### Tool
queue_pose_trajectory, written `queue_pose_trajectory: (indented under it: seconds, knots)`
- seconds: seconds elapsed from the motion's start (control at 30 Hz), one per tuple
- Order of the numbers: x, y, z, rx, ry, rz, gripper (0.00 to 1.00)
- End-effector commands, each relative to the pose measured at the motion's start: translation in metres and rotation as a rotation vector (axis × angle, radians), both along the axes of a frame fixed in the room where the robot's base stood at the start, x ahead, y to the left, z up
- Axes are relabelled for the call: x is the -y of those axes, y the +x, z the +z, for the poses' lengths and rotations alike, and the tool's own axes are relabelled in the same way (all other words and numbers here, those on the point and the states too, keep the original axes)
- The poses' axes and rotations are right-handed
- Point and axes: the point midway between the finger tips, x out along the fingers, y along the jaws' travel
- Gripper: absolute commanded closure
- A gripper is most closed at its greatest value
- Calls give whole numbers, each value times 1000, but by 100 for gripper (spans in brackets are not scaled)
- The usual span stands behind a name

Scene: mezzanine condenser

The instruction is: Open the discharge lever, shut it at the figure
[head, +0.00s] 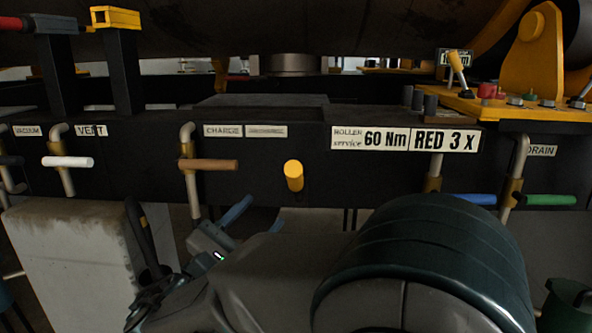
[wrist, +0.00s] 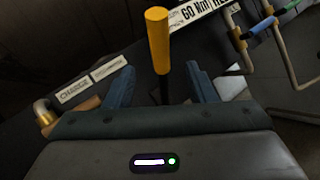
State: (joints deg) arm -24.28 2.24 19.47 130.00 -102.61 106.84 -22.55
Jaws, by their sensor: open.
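A yellow-handled lever (head: 293,175) sticks out of the dark beam, below and right of a faint label (head: 266,131) beside CHARGE; the label seems to read DISCHARGE but is hard to make out. In the wrist view the yellow handle (wrist: 158,40) rises ahead between my fingers, its dark stem lower down. My gripper (head: 257,216) is open, with its blue fingers below and left of the handle in the head view. In the wrist view the gripper (wrist: 160,72) has a finger on each side of the lever, with gaps; contact does not show.
A brown-handled CHARGE valve (head: 208,165) is left of the lever, with a white-handled VENT valve (head: 68,162) beyond. Blue (head: 475,199) and green (head: 545,200) handles are at right. A sign reads 60 Nm, RED 3 X (head: 405,139). A small sign (head: 455,58) behind a yellow toggle is partly hidden.

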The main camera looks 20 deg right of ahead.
Motion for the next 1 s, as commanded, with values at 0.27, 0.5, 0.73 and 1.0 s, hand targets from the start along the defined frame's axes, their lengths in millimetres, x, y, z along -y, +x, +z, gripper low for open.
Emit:
queue_pose_trajectory:
  seconds: [0.27,0.5,0.73,1.0]
  knots:
    - [28,23,15,6,-5,-1,50]
    - [65,54,33,4,-5,0,50]
    - [90,75,44,4,-5,1,50]
    - [98,82,48,2,-5,4,50]
